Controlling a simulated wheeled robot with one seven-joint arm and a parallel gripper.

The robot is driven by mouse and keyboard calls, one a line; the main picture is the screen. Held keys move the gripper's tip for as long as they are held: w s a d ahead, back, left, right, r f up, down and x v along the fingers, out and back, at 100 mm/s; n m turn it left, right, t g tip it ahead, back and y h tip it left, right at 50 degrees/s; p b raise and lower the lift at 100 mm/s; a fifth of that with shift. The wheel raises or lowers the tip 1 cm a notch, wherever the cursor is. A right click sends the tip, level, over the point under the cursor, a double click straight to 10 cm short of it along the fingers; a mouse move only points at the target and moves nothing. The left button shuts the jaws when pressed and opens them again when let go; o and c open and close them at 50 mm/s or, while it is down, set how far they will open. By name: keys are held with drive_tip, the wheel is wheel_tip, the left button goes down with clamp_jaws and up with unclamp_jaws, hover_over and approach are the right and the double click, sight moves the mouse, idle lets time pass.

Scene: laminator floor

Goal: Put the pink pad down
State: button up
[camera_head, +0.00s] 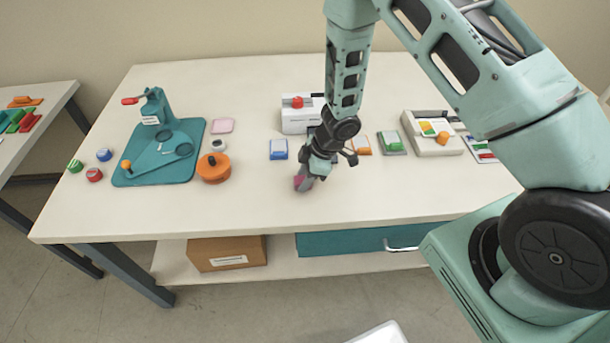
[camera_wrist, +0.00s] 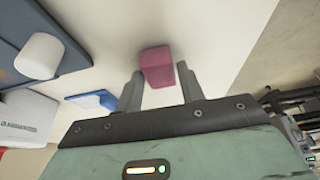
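The pink pad, a small deep-pink block, shows between the fingertips of my gripper (camera_wrist: 160,84) in the wrist view (camera_wrist: 157,66). The fingers lie close along both its sides, and its far end sticks out past the tips. In the head view the pad (camera_head: 299,183) is a small pink patch at the tip of my downward-pointing gripper (camera_head: 305,182), partly hidden by the fingers. It is over the front middle part of the white table (camera_head: 380,198). I cannot tell whether the pad touches the table top.
A light pink flat square (camera_head: 222,125) lies farther back. A teal board (camera_head: 150,170) with a press, an orange round pot (camera_head: 213,168) and a blue block (camera_head: 278,149) stand to the left. A white machine (camera_head: 299,117) is behind. The table's front is clear.

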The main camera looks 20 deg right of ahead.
drive_tip(key=shift+o, duration=0.8)
drive_tip(key=shift+r, duration=0.1)
